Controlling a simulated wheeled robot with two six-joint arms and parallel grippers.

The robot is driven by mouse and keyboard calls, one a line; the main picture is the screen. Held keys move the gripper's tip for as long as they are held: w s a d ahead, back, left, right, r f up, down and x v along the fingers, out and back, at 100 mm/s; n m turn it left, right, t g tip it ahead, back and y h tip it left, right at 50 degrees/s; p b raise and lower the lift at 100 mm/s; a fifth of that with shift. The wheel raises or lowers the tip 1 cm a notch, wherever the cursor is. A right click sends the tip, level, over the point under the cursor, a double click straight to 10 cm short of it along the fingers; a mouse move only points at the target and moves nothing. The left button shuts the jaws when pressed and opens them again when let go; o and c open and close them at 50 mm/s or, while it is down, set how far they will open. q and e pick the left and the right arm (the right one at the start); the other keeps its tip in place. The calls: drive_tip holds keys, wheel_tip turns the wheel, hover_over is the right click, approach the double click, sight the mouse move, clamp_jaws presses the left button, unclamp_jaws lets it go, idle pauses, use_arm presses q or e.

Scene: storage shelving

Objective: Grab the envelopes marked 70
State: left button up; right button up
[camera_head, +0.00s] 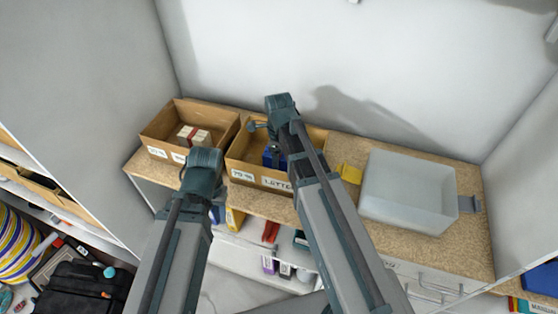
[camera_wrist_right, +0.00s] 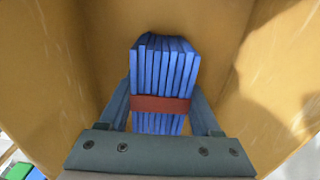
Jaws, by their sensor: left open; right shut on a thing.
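A bundle of blue envelopes (camera_head: 273,158) with a red band stands in the right cardboard box (camera_head: 254,179). The box's front labels seem to read "70-" something and "LETTER". My right gripper (camera_head: 268,140) reaches down into this box. In the right wrist view it is shut on the blue bundle (camera_wrist_right: 160,75), with a finger on each side and the red band between them. Its number is not readable. My left gripper (camera_head: 203,170) is open, in front of the left cardboard box; its fingertips are hard to make out.
The left cardboard box (camera_head: 149,148) holds a pale bundle (camera_head: 194,136) with a red band. An empty translucent bin (camera_head: 405,190) stands on the right of the wooden shelf top (camera_head: 471,238). A yellow item (camera_head: 349,173) lies between. The back wall is close behind the boxes.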

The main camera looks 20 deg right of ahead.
drive_tip(key=c, duration=0.6)
drive_tip(key=shift+r, duration=0.1)
wheel_tip(320, 180, up, 10)
drive_tip(key=p, duration=1)
